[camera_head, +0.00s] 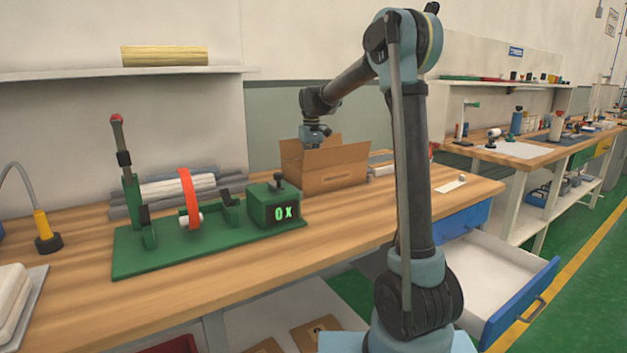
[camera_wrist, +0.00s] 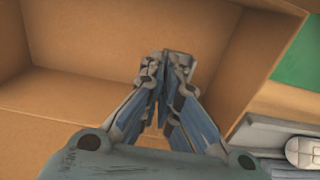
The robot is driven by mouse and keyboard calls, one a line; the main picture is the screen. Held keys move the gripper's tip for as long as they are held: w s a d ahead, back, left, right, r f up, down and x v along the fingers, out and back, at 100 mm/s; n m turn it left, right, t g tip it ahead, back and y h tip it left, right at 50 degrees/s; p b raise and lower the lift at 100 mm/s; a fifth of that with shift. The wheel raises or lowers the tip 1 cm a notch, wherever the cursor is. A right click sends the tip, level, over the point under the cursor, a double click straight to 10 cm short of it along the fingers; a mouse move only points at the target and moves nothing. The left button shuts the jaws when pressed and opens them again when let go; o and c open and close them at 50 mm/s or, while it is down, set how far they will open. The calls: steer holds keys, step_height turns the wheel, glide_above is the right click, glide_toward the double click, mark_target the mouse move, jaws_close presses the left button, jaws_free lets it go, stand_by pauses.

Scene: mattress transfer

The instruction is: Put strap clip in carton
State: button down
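The carton (camera_head: 332,178) is an open brown cardboard box at the back of the wooden table, flaps up. Its walls and floor (camera_wrist: 85,100) fill most of the wrist view, and the visible inside looks empty. My gripper (camera_head: 316,143) is over the carton's opening, pointing down. In the wrist view, my gripper's fingers (camera_wrist: 165,68) converge with their tips together, and I see no distinct object between them. I cannot identify the strap clip in either view; anything thin between the fingertips is hidden.
A green fixture (camera_head: 175,255) with a red ring and a display box (camera_head: 273,205) stands left of the carton. Grey rolled material (camera_head: 160,195) lies behind it. A small round item (camera_head: 462,177) sits on a white strip at right. A blue drawer (camera_head: 520,303) stands open below.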

steer(key=shift+f, duration=2.5)
steer(key=c, duration=1.8)
jaws_free()
step_height(320, 180, up, 12)
steer(key=shift+r, duration=0.1)
steer(key=shift+s, duration=0.1)
